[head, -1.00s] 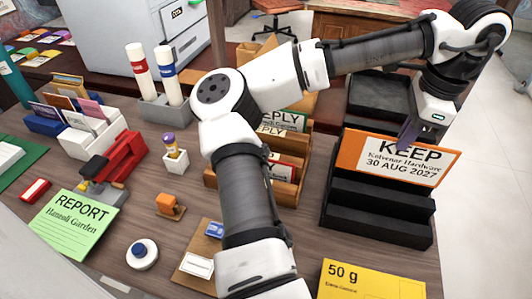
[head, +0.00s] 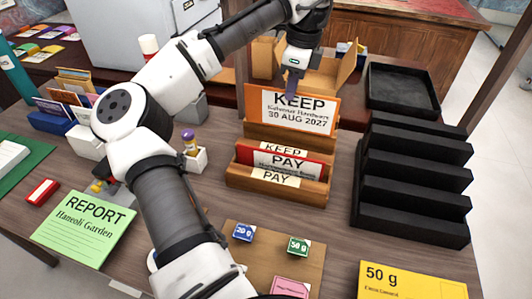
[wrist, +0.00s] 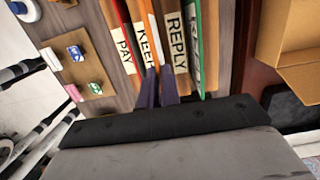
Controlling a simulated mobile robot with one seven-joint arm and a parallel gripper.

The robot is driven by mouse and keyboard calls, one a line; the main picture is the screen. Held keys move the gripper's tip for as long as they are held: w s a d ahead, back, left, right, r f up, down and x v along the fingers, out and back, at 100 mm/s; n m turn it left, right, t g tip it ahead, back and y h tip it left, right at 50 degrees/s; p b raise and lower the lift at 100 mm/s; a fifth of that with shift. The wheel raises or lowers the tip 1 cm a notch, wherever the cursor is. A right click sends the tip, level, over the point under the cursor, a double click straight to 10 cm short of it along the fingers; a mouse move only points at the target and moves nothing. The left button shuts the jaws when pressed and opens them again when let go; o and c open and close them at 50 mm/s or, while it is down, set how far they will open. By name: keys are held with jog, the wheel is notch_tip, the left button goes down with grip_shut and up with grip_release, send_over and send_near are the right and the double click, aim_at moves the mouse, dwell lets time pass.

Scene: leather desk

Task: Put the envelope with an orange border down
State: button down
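The envelope with an orange border (head: 265,105) reads "KEEP Kolvenar Hardware 30 AUG 2027". It stands upright over the wooden sorter (head: 318,193), whose slots carry PAY, KEEP and REPLY labels. My gripper (head: 292,91) is shut on its top edge from above. In the wrist view my fingertips (wrist: 159,85) pinch the envelope, seen edge-on as a thin orange line (wrist: 150,25), beside the KEEP label (wrist: 147,42). A red-bordered PAY envelope (head: 312,165) sits in the front slot. I cannot tell how far the held envelope's lower edge is inside the slot.
A stepped black rack (head: 415,182) stands to the right, with a black tray (head: 405,88) behind. A cardboard box (head: 330,75) is behind my gripper. A yellow 50 g envelope (head: 410,285) and green REPORT envelope (head: 85,228) lie in front.

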aim_at(287, 128)
notch_tip(287, 128, down, 10)
jog(key=shift+a+r+p, duration=0.1)
jog(key=shift+p, duration=0.3)
jog(key=shift+f, duration=0.2)
jog(key=c, duration=1.6)
grip_release()
jog(key=r, duration=0.4)
jog(key=d+r, duration=0.1)
jog(key=r, duration=0.7)
jog(key=shift+s+d+r+b, duration=0.1)
jog(key=shift+d+r+b, duration=0.1)
jog(key=shift+b, duration=0.1)
jog(key=shift+s+f, duration=0.1)
jog(key=shift+f, duration=0.05)
